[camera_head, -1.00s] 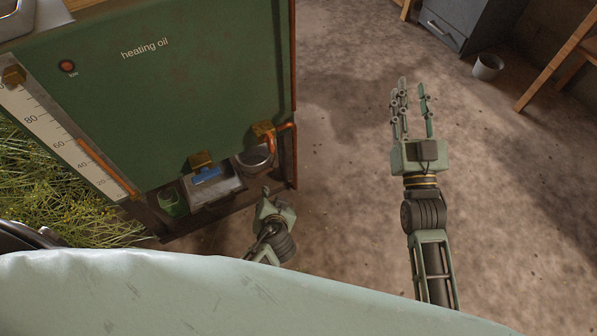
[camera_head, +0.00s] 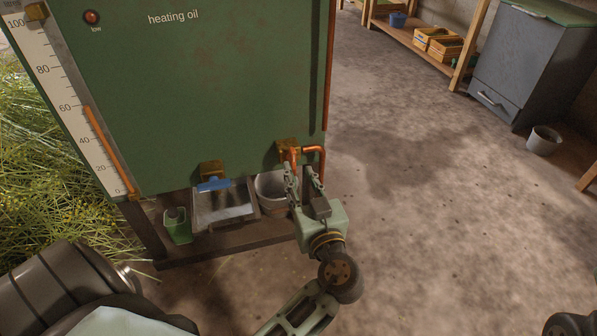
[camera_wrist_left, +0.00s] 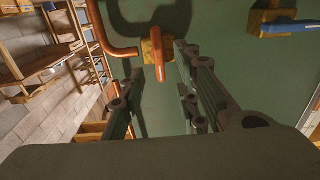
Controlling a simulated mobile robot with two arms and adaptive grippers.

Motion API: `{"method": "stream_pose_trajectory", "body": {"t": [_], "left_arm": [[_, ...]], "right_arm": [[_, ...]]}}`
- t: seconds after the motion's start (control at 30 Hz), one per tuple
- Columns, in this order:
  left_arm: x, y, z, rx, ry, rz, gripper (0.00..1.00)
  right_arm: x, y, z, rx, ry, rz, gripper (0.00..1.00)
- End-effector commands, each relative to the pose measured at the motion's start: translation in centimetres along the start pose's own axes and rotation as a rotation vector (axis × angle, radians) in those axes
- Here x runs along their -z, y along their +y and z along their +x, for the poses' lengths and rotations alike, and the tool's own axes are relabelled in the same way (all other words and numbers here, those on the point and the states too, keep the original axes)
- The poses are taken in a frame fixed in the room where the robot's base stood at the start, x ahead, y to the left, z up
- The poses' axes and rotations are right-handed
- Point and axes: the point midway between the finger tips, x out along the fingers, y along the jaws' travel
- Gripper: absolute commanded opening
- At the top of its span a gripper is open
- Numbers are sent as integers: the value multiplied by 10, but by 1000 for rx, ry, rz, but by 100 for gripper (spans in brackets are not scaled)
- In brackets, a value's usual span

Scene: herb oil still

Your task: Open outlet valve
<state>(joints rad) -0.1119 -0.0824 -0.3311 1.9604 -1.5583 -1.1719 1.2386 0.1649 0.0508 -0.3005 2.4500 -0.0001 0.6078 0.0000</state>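The green heating oil tank (camera_head: 230,90) has two brass valves low on its front. The right valve (camera_head: 287,146) has a copper-coloured lever (camera_wrist_left: 158,68), with a bent copper pipe (camera_head: 315,150) beside it. The left valve (camera_head: 211,168) has a blue lever (camera_head: 213,184); it also shows in the left wrist view (camera_wrist_left: 268,20). My left gripper (camera_head: 304,172) is just below the right valve. In the left wrist view its fingers are apart, with the copper lever in line with the gap; contact cannot be told. My right gripper is out of view.
Below the valves, a shelf (camera_head: 215,247) holds a green cup (camera_head: 177,226), a metal tray (camera_head: 222,216) and a grey bucket (camera_head: 272,192). A level scale (camera_head: 65,95) is at left. Open floor lies right, before a grey cabinet (camera_head: 525,65) and bucket (camera_head: 543,140).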

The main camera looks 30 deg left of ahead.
Motion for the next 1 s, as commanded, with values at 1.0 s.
{"method": "stream_pose_trajectory", "body": {"t": [1.0], "left_arm": [[-1,1,45,-2,-3,3,0]], "right_arm": [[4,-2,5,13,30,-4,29]]}}
